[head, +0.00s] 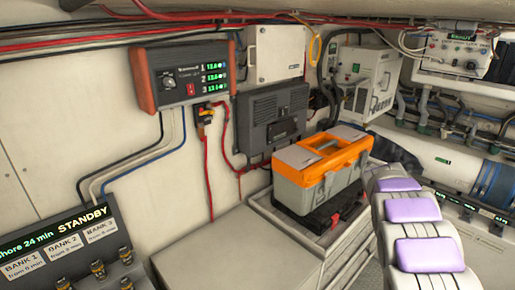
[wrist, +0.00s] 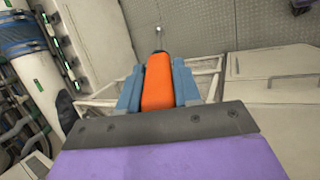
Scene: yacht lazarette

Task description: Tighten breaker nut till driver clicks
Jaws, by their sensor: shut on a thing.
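In the wrist view, the blue fingers of my gripper (wrist: 158,66) are shut on an orange handle (wrist: 157,92), which looks like the driver. In the head view, a small breaker (head: 204,114) with an orange-yellow part and red cables is on the wall below the meter panel. Its nut is too small to make out. My arm, with purple pads, extends at the right; my gripper cannot be made out there.
An orange and grey toolbox (head: 322,172) stands on a framed crate (head: 262,203) at centre. A meter panel (head: 185,72), a dark grey box (head: 272,118) and a white box (head: 275,52) are on the wall. A STANDBY panel (head: 66,245) is at lower left. The pale bench top (head: 215,250) is clear.

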